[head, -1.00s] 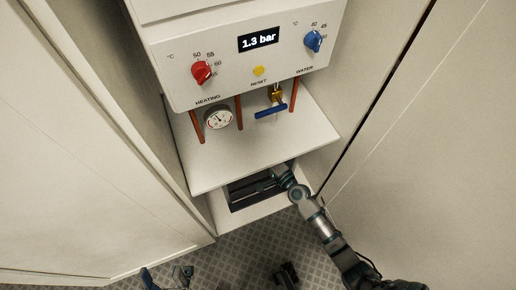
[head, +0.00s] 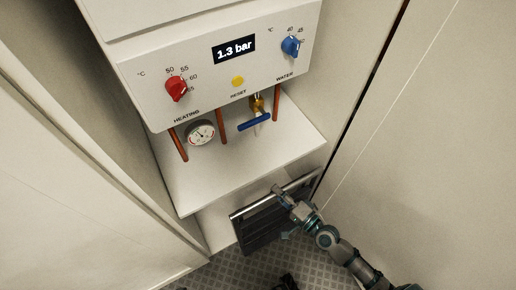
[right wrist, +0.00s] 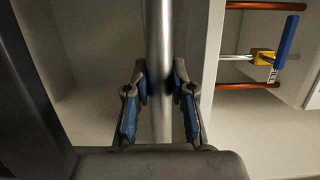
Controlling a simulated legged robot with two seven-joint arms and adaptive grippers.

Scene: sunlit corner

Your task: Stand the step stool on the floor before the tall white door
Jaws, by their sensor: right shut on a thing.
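The step stool (head: 263,230) shows in the head view as a dark ribbed panel with a bright metal tube along its upper edge. It is tilted and juts out from under the white shelf. My right gripper (head: 281,193) is shut on that tube. In the right wrist view the metal tube (right wrist: 159,40) runs between the two fingers of my right gripper (right wrist: 160,90). Tall white panels stand at the left (head: 70,150) and right (head: 430,150); I cannot tell which is the tall white door. My left gripper is not in view.
The white shelf (head: 235,165) overhangs the stool. Above it are copper pipes, a gauge (head: 200,133), a blue-handled valve (head: 254,121) and a boiler panel (head: 215,70) with knobs. Patterned floor (head: 225,272) shows in a narrow strip between the side panels.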

